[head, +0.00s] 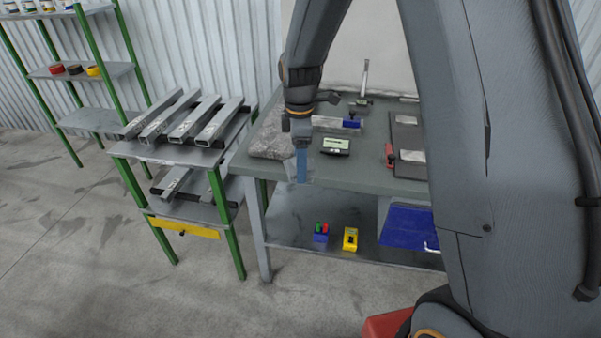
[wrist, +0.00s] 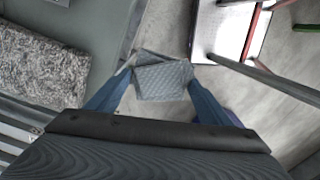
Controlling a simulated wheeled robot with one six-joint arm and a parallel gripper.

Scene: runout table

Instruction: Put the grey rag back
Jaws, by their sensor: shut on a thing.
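My gripper (head: 302,172) hangs just off the front edge of the workbench, near its left corner, with its blue fingers pointing down. In the wrist view my gripper (wrist: 160,92) is shut on the grey rag (wrist: 163,82), a folded, blue-grey, finely patterned cloth held between the fingertips. The rag hangs above the floor there, clear of the bench. In the head view the rag is small and mostly hidden by the fingers. A speckled grey shaggy pad (head: 276,136) lies on the bench's left end; it also shows in the wrist view (wrist: 42,72).
The workbench (head: 370,175) holds a hammer (head: 363,90), a black meter (head: 335,146) and a bar with a blue end. Its lower shelf (head: 290,215) carries a button box (head: 321,232), a yellow box (head: 350,239) and a blue bin (head: 408,228). A green-posted rack with metal tubes (head: 195,120) stands left.

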